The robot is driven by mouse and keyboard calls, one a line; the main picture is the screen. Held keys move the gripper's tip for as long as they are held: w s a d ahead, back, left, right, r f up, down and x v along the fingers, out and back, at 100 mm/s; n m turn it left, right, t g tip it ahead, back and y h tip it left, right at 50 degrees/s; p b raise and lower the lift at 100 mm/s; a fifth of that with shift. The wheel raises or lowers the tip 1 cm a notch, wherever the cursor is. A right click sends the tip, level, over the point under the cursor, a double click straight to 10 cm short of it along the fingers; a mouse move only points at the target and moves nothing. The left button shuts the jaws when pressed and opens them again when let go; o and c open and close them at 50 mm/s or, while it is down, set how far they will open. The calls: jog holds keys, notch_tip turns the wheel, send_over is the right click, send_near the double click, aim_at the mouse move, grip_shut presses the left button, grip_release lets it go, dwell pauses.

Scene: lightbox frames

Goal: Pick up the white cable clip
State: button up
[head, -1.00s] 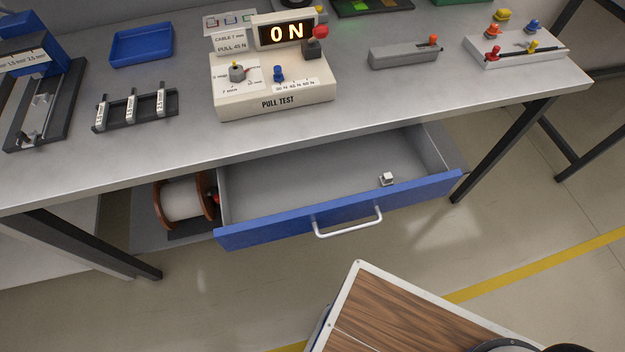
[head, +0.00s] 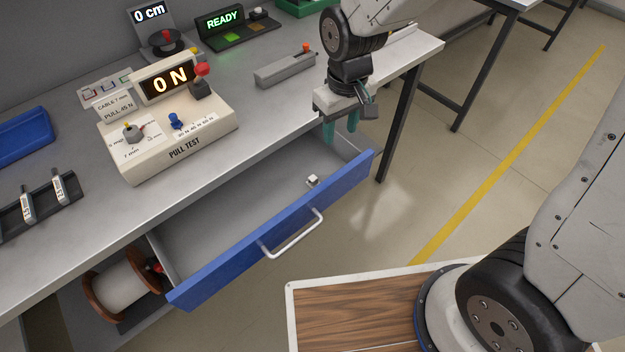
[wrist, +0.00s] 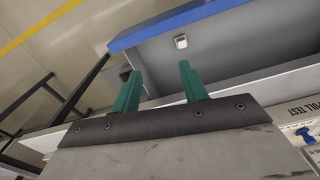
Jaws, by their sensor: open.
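The white cable clip (head: 312,180) is a small white block lying on the floor of the open drawer (head: 215,215), near its right end and close to the blue front. It also shows in the wrist view (wrist: 181,42), beyond my fingertips. My gripper (head: 341,134) is open and empty, with its green fingers pointing down. It is above the drawer's right end, by the table edge, apart from the clip. In the wrist view the two green fingers (wrist: 158,75) stand apart with nothing between them.
The drawer's blue front (head: 280,225) with its handle (head: 295,235) stands out from under the grey table. The pull test box (head: 168,135) and a grey bar (head: 285,68) stand on the tabletop. A cable spool (head: 118,285) is left of the drawer.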

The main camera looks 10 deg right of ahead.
jog(key=n, duration=0.2)
send_over(313, 178)
jog(key=f, duration=0.8)
jog(key=shift+w+f, duration=0.35)
jog(key=f, duration=0.8)
jog(key=shift+s, duration=0.3)
grip_shut()
